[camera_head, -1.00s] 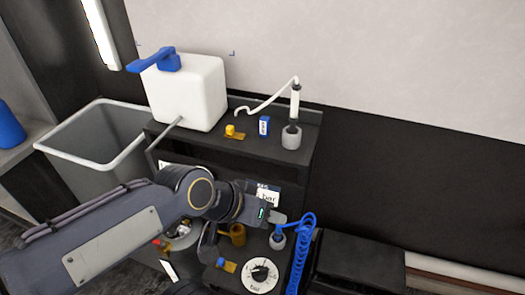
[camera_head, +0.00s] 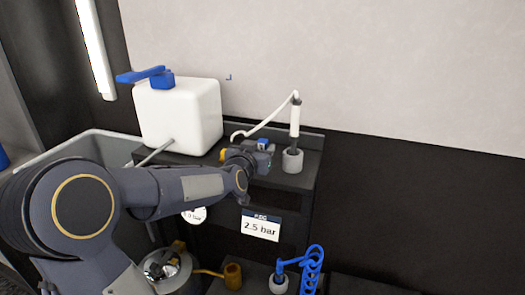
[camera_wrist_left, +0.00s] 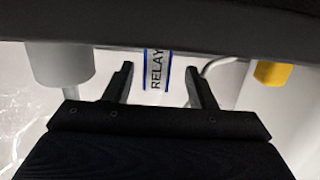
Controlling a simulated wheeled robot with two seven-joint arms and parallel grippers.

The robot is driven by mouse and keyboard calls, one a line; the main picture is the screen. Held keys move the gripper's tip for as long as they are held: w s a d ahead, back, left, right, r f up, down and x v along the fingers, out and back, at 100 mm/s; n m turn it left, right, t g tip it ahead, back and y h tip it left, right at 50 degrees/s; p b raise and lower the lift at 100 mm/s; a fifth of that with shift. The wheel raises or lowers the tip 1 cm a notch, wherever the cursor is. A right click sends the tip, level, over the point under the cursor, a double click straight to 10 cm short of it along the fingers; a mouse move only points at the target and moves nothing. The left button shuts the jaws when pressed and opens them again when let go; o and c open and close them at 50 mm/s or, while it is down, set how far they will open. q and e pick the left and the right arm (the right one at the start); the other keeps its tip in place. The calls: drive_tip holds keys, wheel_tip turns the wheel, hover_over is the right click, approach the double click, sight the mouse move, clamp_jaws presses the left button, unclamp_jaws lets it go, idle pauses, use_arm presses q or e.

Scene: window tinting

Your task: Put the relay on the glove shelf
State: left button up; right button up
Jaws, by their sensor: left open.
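The relay (camera_head: 263,144) is a small blue and white box on the top shelf (camera_head: 302,178) of the dark stand, partly hidden behind my left gripper. Its RELAY label shows in the left wrist view (camera_wrist_left: 155,70). My left gripper (camera_head: 262,157) is at the top shelf, its arm reaching in from the left. In the wrist view its two open fingers (camera_wrist_left: 160,78) stand on either side of the relay, with gaps showing at both sides. My right gripper is out of view. I cannot tell which surface is the glove shelf.
A white tank (camera_head: 180,118) with a blue lever stands left of the relay. A grey holder (camera_head: 292,161) with an upright white tool stands close on the right. A yellow item (camera_wrist_left: 272,73) is on the relay's other side. A pressure sign (camera_head: 261,225) hangs below.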

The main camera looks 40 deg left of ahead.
sight(264, 140)
use_arm(q)
drive_tip(key=x, duration=0.4)
drive_tip(key=shift+w+d+r, duration=0.1)
drive_tip(key=shift+d, duration=0.05)
clamp_jaws()
drive_tip(key=shift+r, duration=0.1)
drive_tip(key=shift+r+p, duration=0.45)
drive_tip(key=shift+r, duration=0.05)
wheel_tip(264, 140, up, 3)
drive_tip(key=shift+f+p, duration=0.15)
drive_tip(key=shift+p, duration=0.25)
drive_tip(key=s+d+r+p, duration=0.7)
drive_tip(key=s+d+r, duration=0.1)
drive_tip(key=s, duration=0.3)
drive_tip(key=shift+d+r, duration=0.25)
drive_tip(key=shift+r, duration=0.35)
